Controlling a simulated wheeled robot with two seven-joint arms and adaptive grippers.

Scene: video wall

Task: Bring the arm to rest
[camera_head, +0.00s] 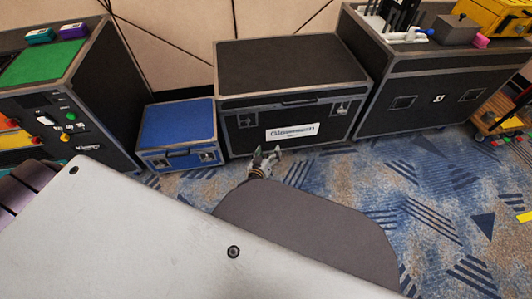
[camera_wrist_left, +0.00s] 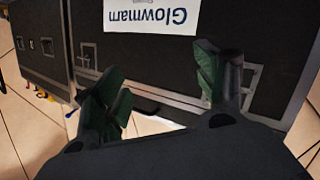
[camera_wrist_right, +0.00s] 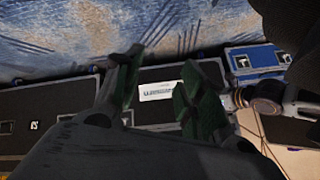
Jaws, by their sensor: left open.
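My left gripper (camera_head: 265,159) shows small in the head view, beyond a dark rounded part of my body and in front of the black flight case (camera_head: 290,85). In the left wrist view its two green-padded fingers (camera_wrist_left: 160,92) are spread with nothing between them. Behind them is the case with its white label (camera_wrist_left: 150,16). My right gripper (camera_wrist_right: 160,88) shows in its own wrist view, with its fingers apart and no object held. I cannot make it out in the head view. The arms are mostly hidden by my pale body panel in the head view.
A small blue case (camera_head: 178,135) stands left of the black case. A control case with a green top (camera_head: 45,62) is further left. A larger case (camera_head: 430,90) with items on top stands right. A wooden dolly (camera_head: 500,115) is at the far right. Patterned carpet (camera_head: 440,200) is open at right.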

